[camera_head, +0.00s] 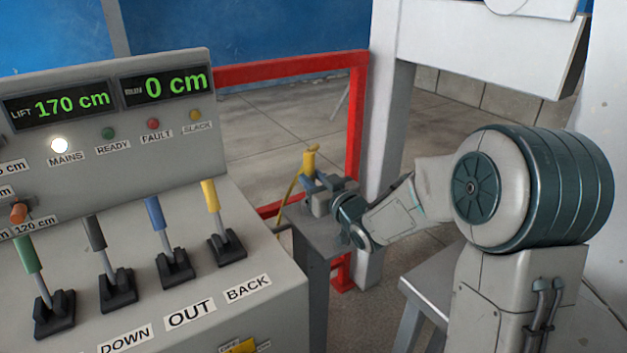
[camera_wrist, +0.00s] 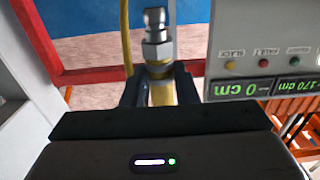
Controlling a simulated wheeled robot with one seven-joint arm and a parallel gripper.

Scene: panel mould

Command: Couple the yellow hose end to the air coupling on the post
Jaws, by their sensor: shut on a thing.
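My gripper (camera_head: 322,186) is shut on the yellow hose end (camera_head: 309,160), which stands up above the fingers in the head view. In the wrist view the hose end's yellow body (camera_wrist: 161,93) sits between the two dark fingers of my gripper (camera_wrist: 160,88). A metal fitting (camera_wrist: 157,32) with a hex collar lies in line with that body. The thin yellow hose (camera_head: 290,192) hangs down on the left. A grey post (camera_head: 318,260) stands below my gripper. I cannot make out the air coupling clearly; the gripper and arm cover part of that area.
A control console (camera_head: 180,260) with levers and displays stands close on the left. A red rail frame (camera_head: 357,120) is behind the post. A white column (camera_head: 385,150) stands just right of the rail. A grey bench (camera_head: 430,300) is at lower right.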

